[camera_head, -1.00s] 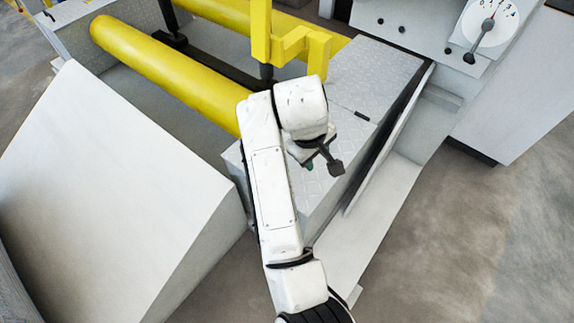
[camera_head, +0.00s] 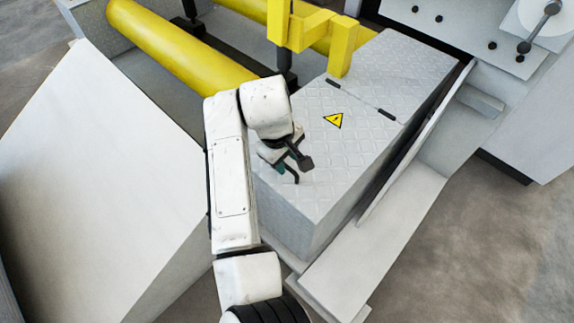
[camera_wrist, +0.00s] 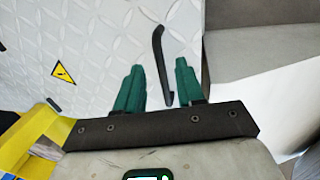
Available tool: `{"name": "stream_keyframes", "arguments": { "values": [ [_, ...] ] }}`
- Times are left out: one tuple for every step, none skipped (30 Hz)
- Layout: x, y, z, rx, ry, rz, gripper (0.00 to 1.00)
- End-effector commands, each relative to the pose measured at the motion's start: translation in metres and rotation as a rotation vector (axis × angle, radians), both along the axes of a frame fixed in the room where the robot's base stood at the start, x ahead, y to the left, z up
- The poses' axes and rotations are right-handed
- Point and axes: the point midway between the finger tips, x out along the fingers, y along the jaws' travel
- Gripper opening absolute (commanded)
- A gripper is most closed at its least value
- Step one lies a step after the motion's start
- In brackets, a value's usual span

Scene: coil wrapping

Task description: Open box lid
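The box lid (camera_head: 345,160) is a grey diamond-plate panel, lying shut and flat on the box, with a yellow warning triangle (camera_head: 333,120). A thin black bar handle (camera_wrist: 162,62) is on the lid near its near end; part of it shows in the head view (camera_head: 292,174) beside my gripper. My gripper (camera_wrist: 157,67) has green fingers, held apart. In the wrist view the handle appears between the fingers, closer to the right one, with visible gaps. I cannot tell how far above the lid the fingertips are. My arm hides the box's left near side.
Yellow rollers (camera_head: 185,55) and a yellow bracket (camera_head: 343,45) stand at the back left. A large pale slanted block (camera_head: 95,170) lies left of my arm. A narrow panel (camera_head: 410,160) runs along the box's right side. Floor is open at lower right.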

Motion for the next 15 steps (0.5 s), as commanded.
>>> {"name": "stream_keyframes", "arguments": {
  "values": [
    [0.001, -0.001, -0.009, 0.001, 0.001, 0.000, 0.38],
    [0.002, -0.001, -0.012, 0.001, -0.001, -0.001, 0.38],
    [0.002, -0.002, -0.015, 0.002, 0.000, -0.001, 0.38],
    [0.003, -0.002, -0.017, 0.001, 0.001, -0.001, 0.38],
    [0.003, -0.002, -0.019, 0.001, 0.001, -0.001, 0.38],
    [0.003, -0.002, -0.021, 0.001, -0.001, 0.000, 0.38],
    [0.004, -0.003, -0.021, 0.001, -0.001, 0.000, 0.38],
    [0.004, -0.003, -0.022, 0.000, -0.001, 0.000, 0.38],
    [0.004, -0.003, -0.022, 0.000, -0.002, -0.001, 0.38],
    [0.004, -0.003, -0.022, 0.001, -0.002, -0.001, 0.38],
    [0.004, -0.003, -0.022, 0.001, -0.002, -0.001, 0.38],
    [0.004, -0.003, -0.022, 0.001, -0.002, -0.001, 0.38],
    [0.004, -0.003, -0.022, 0.001, -0.002, -0.001, 0.38],
    [0.004, -0.003, -0.022, 0.000, -0.002, -0.001, 0.38],
    [0.004, -0.003, -0.022, 0.000, -0.002, -0.001, 0.38]
  ]
}}
